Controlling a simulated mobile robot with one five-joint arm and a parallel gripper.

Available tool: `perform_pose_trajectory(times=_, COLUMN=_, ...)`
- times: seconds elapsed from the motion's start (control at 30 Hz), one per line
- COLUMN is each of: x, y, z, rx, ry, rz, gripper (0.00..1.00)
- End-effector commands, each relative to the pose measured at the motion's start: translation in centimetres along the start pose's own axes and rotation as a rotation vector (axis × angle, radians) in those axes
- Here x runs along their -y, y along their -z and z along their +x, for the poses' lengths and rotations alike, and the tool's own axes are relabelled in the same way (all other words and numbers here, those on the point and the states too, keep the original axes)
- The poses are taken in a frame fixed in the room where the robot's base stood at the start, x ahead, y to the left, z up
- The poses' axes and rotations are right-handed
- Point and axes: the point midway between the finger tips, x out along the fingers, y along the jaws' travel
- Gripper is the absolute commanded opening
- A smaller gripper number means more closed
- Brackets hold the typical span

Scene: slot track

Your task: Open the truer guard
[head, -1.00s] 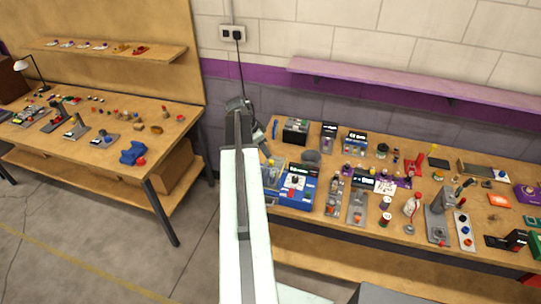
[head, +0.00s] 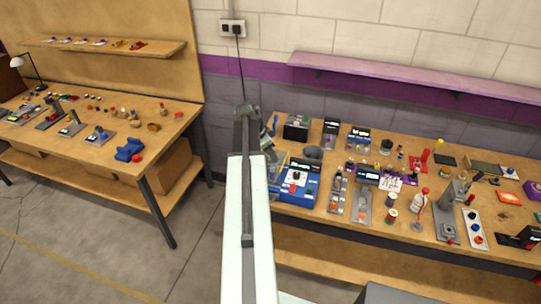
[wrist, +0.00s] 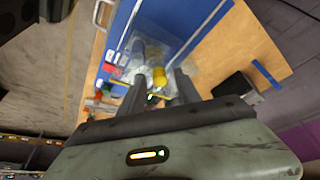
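A blue machine (wrist: 165,22) with a clear, see-through cover (wrist: 190,50) lies ahead of my gripper in the wrist view; the cover looks like the truer guard. A yellow knob (wrist: 159,76) shows between my fingertips, and a larger yellow part (wrist: 152,52) lies just beyond. My gripper (wrist: 161,84) is open, with a finger on each side of the small knob; I cannot tell whether they touch it. In the head view the blue machine (head: 297,196) stands at the left end of the right bench, and my arm hides part of the cover.
The right bench (head: 320,215) is crowded with small fixtures, bottles and boxes. A grey cup (head: 313,152) and a black box (head: 297,127) stand behind the blue machine. A purple shelf (head: 400,75) runs above. A second bench (head: 180,110) stands at left, with open floor before it.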

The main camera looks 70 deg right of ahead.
Motion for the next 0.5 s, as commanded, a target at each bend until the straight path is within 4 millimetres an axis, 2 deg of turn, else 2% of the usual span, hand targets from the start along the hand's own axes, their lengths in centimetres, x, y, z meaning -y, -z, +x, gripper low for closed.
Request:
perform_pose_trajectory(times=0.03, x=0.00, y=0.00, z=-0.03, rx=0.000, ry=0.000, rz=0.000, gripper=0.24)
perform_pose_trajectory(times=0.1, x=0.00, y=0.00, z=-0.03, rx=0.000, ry=0.000, rz=0.000, gripper=0.05)
perform_pose_trajectory(times=0.13, x=0.00, y=0.00, z=-0.03, rx=0.000, ry=0.000, rz=0.000, gripper=0.00)
perform_pose_trajectory(times=0.5, x=0.01, y=-0.01, z=-0.03, rx=0.000, ry=0.000, rz=0.000, gripper=0.00)
